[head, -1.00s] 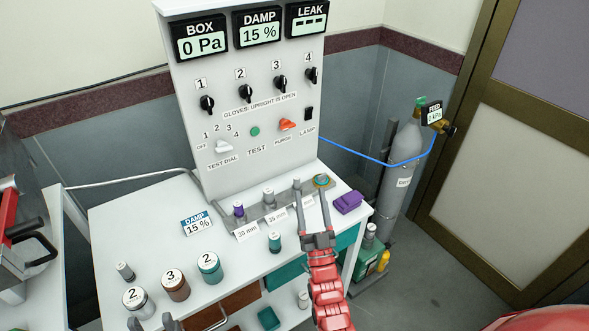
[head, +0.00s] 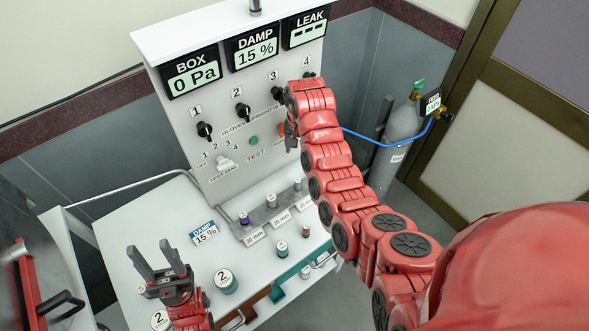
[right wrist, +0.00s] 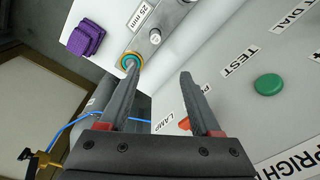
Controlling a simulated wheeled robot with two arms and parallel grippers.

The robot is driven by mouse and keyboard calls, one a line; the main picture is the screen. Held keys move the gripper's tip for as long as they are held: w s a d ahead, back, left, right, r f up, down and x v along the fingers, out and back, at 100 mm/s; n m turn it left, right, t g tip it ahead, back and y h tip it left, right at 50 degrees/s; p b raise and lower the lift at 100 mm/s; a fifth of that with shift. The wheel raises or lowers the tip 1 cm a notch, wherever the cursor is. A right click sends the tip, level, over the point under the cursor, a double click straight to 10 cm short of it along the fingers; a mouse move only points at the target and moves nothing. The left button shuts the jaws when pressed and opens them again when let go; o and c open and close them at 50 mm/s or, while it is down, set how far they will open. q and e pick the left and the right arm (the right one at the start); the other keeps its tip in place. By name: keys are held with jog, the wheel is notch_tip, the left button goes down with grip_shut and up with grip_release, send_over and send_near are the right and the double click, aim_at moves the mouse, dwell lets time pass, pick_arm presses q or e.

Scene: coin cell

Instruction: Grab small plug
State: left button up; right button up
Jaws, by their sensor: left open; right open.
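I cannot tell which is the small plug by size; the 25 mm label (right wrist: 139,17) lies by a grey plug (right wrist: 155,37) in the right wrist view. My right gripper (right wrist: 160,72) is open and empty, in front of the panel; the arm partly hides it in the head view (head: 291,135). My left gripper (head: 158,254) is open and empty above the bench's left part.
The panel (head: 205,105) with knobs stands behind the rack. A coloured ring (right wrist: 131,62) and purple block (right wrist: 86,38) are by the rack's end. Jars (head: 225,281) (head: 281,249) stand on the bench front. A gas cylinder (head: 398,140) is at right.

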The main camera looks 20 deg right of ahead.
jog(key=r, duration=0.2)
jog(key=b, duration=1.1)
send_over(298, 181)
jog(key=shift+g, duration=0.4)
jog(key=f, duration=1.2)
jog(key=shift+d+f, duration=0.2)
jog(key=shift+f, duration=0.2)
jog(key=f+p, duration=0.3)
jog(key=shift+a+f, duration=0.25)
jog(key=shift+f, duration=0.7)
grip_shut()
